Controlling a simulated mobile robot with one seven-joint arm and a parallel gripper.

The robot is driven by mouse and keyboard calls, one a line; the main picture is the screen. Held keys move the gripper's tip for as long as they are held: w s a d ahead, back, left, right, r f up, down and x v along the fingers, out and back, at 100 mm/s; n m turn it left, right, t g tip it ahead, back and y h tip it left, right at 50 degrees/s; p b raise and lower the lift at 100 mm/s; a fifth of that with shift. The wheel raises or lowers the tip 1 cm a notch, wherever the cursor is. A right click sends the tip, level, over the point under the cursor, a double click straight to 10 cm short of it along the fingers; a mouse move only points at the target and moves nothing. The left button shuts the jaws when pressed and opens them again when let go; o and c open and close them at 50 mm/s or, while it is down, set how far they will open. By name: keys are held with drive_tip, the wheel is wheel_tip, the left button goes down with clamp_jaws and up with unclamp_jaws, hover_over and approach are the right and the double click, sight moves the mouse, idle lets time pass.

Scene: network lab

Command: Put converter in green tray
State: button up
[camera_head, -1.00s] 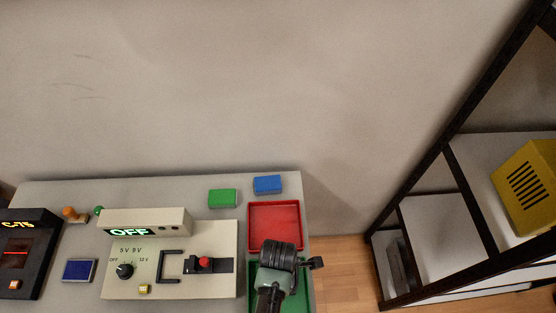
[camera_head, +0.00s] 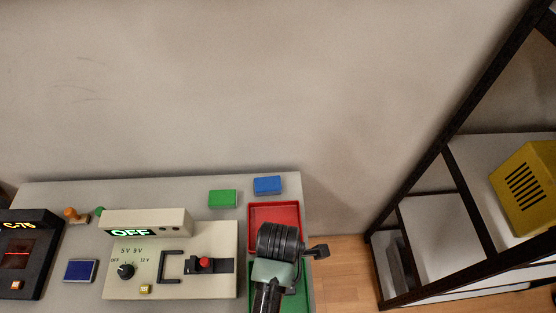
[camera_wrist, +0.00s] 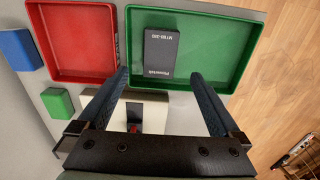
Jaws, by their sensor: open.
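The converter, a dark box with white lettering (camera_wrist: 160,53), lies flat inside the green tray (camera_wrist: 222,82), near its left side in the wrist view. My gripper (camera_wrist: 158,75) is open. Its two fingers are spread wide over the near part of the tray, with nothing between them that they grip. The converter is just past the fingertips. In the head view the green tray (camera_head: 299,298) is mostly covered by my arm, and the converter and my fingers are hidden.
A red tray (camera_head: 274,212) adjoins the green one and looks empty. Green (camera_head: 222,198) and blue (camera_head: 268,185) blocks lie at the table's back. A power supply box (camera_head: 200,230) reading OFF stands left of the trays. The table ends right of them; a shelf (camera_head: 420,230) stands beyond.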

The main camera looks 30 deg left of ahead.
drive_tip(key=shift+r, duration=1.7)
drive_tip(key=w+a+r+m+t+y, duration=0.15)
drive_tip(key=w+r+m+t, duration=0.7)
drive_tip(key=w+r, duration=0.95)
drive_tip(key=w+d+r+m+t, duration=0.2)
drive_tip(key=r+t, duration=0.1)
drive_tip(key=r, duration=0.5)
drive_tip(key=w+d+r+m+t, duration=0.1)
drive_tip(key=w+r+m+t, duration=0.2)
drive_tip(key=r, duration=0.6)
drive_tip(key=s+d+r+m+t, duration=0.1)
drive_tip(key=d+r+m+t, duration=0.15)
drive_tip(key=r, duration=0.55)
drive_tip(key=s+d+r+m+t, duration=0.1)
drive_tip(key=d+r+m+t, duration=0.15)
drive_tip(key=r, duration=0.55)
drive_tip(key=s+d+r+m+t, duration=0.2)
drive_tip(key=s+r+m+t, duration=0.1)
drive_tip(key=r, duration=0.5)
drive_tip(key=s+d+r+m+t+h, duration=0.1)
drive_tip(key=s+r+m+t, duration=0.2)
drive_tip(key=s+r+t, duration=0.2)
drive_tip(key=s+r, duration=0.3)
drive_tip(key=r, duration=0.1)
drive_tip(key=shift+s+d+r, duration=0.2)
drive_tip(key=shift+d+r, duration=0.05)
drive_tip(key=shift+d, duration=0.15)
